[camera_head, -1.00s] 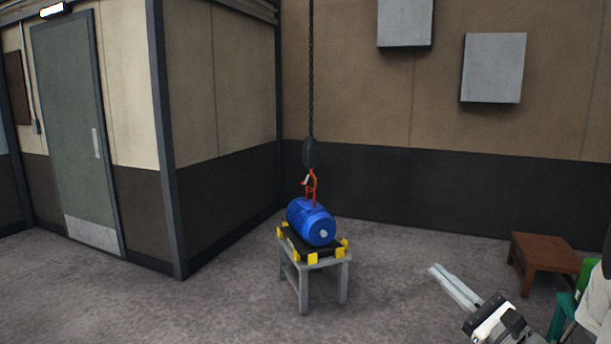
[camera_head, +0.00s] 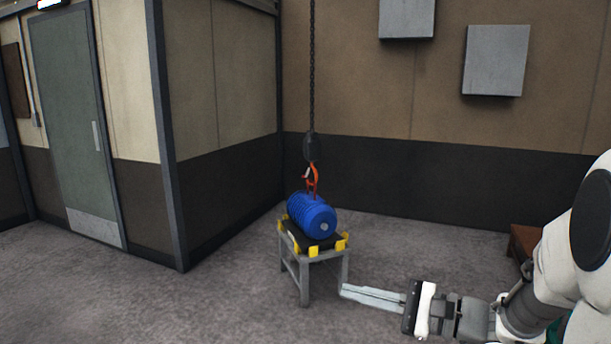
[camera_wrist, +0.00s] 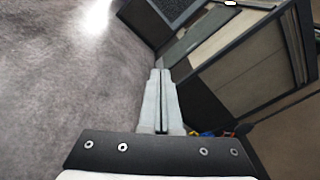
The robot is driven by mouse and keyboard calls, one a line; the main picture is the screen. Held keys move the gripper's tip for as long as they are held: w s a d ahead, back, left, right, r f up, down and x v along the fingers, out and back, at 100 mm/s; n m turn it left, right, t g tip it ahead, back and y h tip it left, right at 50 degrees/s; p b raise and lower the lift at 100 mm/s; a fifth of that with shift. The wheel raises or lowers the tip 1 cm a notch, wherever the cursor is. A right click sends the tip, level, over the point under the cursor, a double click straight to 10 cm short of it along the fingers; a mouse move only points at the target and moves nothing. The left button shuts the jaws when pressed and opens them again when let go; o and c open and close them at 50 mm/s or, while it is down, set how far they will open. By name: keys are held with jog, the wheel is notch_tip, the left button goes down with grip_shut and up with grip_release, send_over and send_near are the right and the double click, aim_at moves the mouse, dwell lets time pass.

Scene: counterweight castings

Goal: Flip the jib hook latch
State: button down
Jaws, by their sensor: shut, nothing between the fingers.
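The jib hook (camera_head: 312,178) is orange-red and hangs from a black block (camera_head: 311,148) on a dark chain (camera_head: 312,80). A small pale piece, possibly its latch (camera_head: 306,173), shows at the hook's left side; its exact position is too small to tell. Below the hook a blue ribbed cylinder (camera_head: 311,216) lies on a black pad with yellow corners on a grey stand (camera_head: 303,285). My gripper (camera_head: 343,289) is shut and empty, its long fingers pointing left, low and just right of the stand in the head view. Its fingers also show in the wrist view (camera_wrist: 160,75).
A brown table (camera_head: 522,241) is partly hidden behind my arm at the right. A partition with a grey door (camera_head: 70,130) stands at the left. Two grey panels (camera_head: 496,60) hang on the back wall. The floor (camera_head: 180,310) around the stand is mostly clear.

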jog(key=s+a+f+n+g+h+p, duration=0.1)
jog(key=s+a+n+g+h+p, duration=0.1)
jog(key=s+a+n+g+h, duration=0.45)
jog(key=s+a+f+n+g+h+p, duration=0.1)
jog(key=s+a+n+g+p, duration=0.15)
jog(key=s+n, duration=0.5)
jog(key=s+d+r+t+h, duration=0.1)
jog(key=d+r+t+h, duration=0.1)
jog(key=d, duration=0.2)
jog(key=s+d+r+n+t+h, duration=0.1)
jog(key=s+d+r+h, duration=0.1)
jog(key=d+h, duration=0.1)
jog(key=s+d+r+n+t+h+p, duration=0.1)
jog(key=d+r+t+h, duration=0.1)
jog(key=d, duration=0.3)
jog(key=shift+s+r+t, duration=0.25)
jog(key=shift+r+t, duration=0.05)
jog(key=shift+r, duration=0.3)
jog(key=shift+d+h, duration=0.1)
jog(key=shift+h, duration=0.15)
